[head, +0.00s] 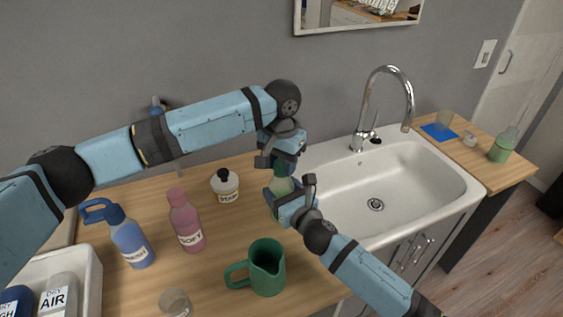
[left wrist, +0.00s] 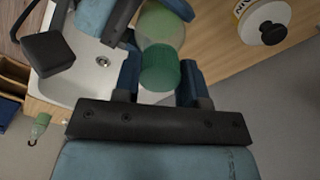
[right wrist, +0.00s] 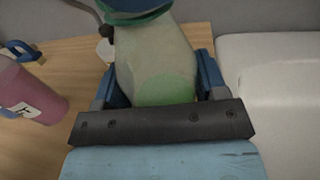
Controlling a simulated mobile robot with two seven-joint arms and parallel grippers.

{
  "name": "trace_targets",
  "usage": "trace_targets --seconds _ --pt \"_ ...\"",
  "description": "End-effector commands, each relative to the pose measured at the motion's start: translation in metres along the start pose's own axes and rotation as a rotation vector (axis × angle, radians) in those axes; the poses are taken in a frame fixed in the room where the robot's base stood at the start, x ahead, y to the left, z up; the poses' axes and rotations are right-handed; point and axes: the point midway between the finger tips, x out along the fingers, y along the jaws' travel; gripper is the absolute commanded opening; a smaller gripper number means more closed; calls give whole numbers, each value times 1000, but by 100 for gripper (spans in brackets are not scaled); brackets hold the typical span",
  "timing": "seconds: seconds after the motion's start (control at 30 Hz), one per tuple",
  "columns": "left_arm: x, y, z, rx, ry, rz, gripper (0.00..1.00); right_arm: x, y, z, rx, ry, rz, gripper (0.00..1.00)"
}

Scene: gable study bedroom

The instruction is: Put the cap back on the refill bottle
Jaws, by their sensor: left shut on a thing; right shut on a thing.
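The refill bottle (right wrist: 150,55) is pale and translucent with a green part low down. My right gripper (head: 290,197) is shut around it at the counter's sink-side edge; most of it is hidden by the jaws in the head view. My left gripper (head: 280,158) is directly above, shut on the green cap (left wrist: 160,68). The cap shows over the bottle's top in the left wrist view, and its underside edge (right wrist: 140,12) is at the bottle's mouth in the right wrist view. I cannot tell whether cap and bottle touch.
A white jar (head: 225,187), pink bottle (head: 186,222), blue bottle (head: 130,243), green jug (head: 266,270) and clear glass (head: 175,301) stand on the left counter. The sink (head: 420,170) is empty. Another green bottle (head: 502,148) stands on the right counter.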

Motion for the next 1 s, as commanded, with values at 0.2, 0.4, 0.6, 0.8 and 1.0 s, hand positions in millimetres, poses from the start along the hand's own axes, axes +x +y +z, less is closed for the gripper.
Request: trace_targets --seconds 0.2,0.4,0.6,0.8,1.0 --pt "1 0 0 473 0 2 10 0 0 0 1 1 -1 0" --pt "1 0 0 913 -1 1 10 0 0 0 1 1 -1 0" --pt "1 0 0 1346 -1 1 10 0 0 0 1 1 -1 0" --pt "1 0 0 1561 -1 1 10 0 0 0 1 1 -1 0" --pt "1 0 0 1558 -1 1 64 0 0 0 1 1 -1 0"
